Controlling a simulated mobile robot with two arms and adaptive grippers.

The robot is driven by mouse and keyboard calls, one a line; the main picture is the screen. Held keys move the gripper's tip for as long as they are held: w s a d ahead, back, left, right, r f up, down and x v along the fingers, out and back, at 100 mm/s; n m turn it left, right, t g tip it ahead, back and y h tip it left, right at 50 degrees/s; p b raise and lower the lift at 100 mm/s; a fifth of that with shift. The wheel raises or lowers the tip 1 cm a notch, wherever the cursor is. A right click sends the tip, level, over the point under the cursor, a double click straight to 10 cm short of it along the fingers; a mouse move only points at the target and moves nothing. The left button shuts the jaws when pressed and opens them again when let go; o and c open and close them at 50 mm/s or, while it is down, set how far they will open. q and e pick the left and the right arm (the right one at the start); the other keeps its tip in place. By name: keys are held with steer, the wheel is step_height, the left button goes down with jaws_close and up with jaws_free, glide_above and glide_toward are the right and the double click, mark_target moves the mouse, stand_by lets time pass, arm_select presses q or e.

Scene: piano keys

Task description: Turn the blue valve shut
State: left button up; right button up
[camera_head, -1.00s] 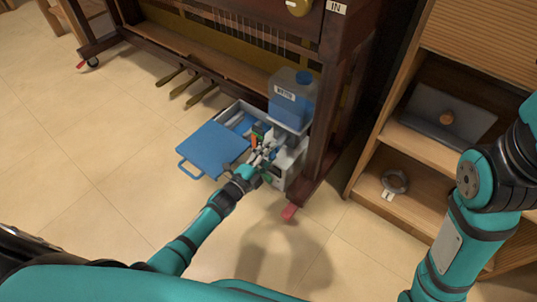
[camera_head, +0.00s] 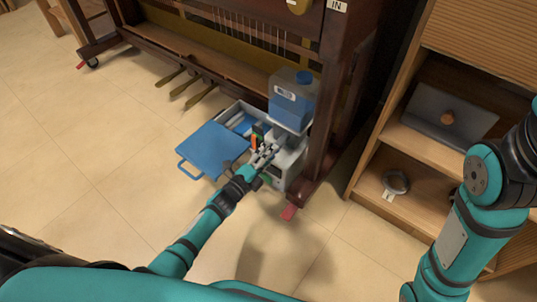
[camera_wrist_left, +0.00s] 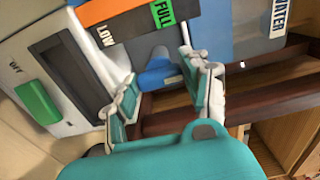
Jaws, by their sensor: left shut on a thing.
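The blue valve (camera_wrist_left: 160,74) shows in the left wrist view, low on the front of the grey-white water unit, under the level labels. The fingers of my left gripper (camera_wrist_left: 163,84) stand on either side of the valve and are shut on it. In the head view my left gripper (camera_head: 266,157) is at the front of the unit (camera_head: 288,160), below the blue water tank (camera_head: 292,98), and hides the valve. My right arm shows at the right of the head view, but its gripper is outside the picture.
A green switch (camera_wrist_left: 38,102) marked OFF is left of the valve. An open case with a blue lid (camera_head: 213,150) lies left of the unit. The dark piano leg (camera_head: 325,150) stands close on the right. Shelves (camera_head: 425,150) are further right. The floor in front is clear.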

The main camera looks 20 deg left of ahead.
arm_select(q)
steer(key=o, duration=1.2)
steer(key=shift+c, duration=0.2)
steer(key=shift+s, duration=0.1)
steer(key=v, duration=1.2)
